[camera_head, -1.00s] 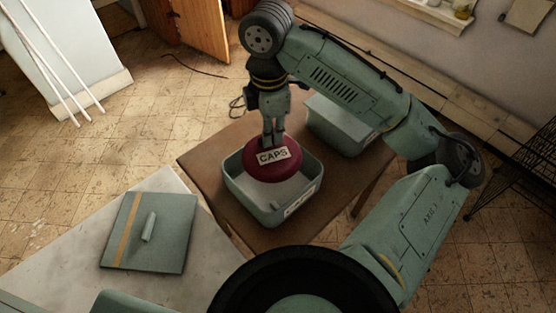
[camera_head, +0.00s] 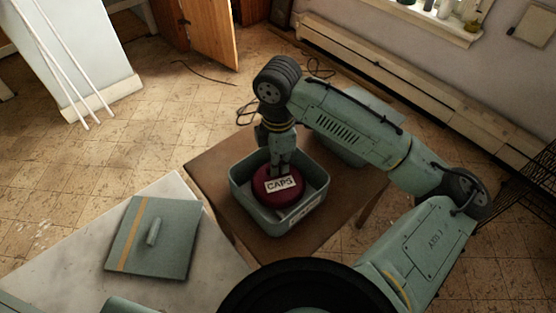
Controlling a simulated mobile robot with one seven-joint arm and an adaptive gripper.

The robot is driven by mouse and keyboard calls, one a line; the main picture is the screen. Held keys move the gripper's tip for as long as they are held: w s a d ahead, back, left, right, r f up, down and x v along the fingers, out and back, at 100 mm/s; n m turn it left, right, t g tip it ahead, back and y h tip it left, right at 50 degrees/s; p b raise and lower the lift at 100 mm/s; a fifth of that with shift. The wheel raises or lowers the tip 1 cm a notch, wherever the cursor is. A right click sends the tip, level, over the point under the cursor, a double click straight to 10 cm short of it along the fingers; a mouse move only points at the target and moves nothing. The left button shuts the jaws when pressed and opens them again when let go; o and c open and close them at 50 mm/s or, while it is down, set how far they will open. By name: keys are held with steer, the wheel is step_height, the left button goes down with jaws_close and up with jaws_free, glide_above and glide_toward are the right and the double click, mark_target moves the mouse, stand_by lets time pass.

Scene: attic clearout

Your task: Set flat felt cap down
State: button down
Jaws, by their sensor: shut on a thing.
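The flat felt cap (camera_head: 277,192) is a dark red disc with a white label reading "CAPS" on it. It is inside the grey-green open bin (camera_head: 241,201), low between the bin's walls. My gripper (camera_head: 280,171) points down into the bin and is shut on the cap at its far edge. The fingertips are partly hidden. I cannot tell whether the cap touches the bin's floor.
The bin stands on a brown table (camera_head: 213,161). Another grey-green box (camera_head: 345,145) stands behind my arm. A grey-green panel with a yellow stripe (camera_head: 172,250) lies on a pale table (camera_head: 68,265) at left. A black wire rack (camera_head: 525,190) stands at right.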

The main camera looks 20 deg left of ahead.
steer(key=c, duration=1.7)
jaws_free()
steer(key=shift+f, duration=0.1)
steer(key=shift+o, duration=0.2)
step_height(320, 180, up, 13)
steer(key=shift+f, duration=0.15)
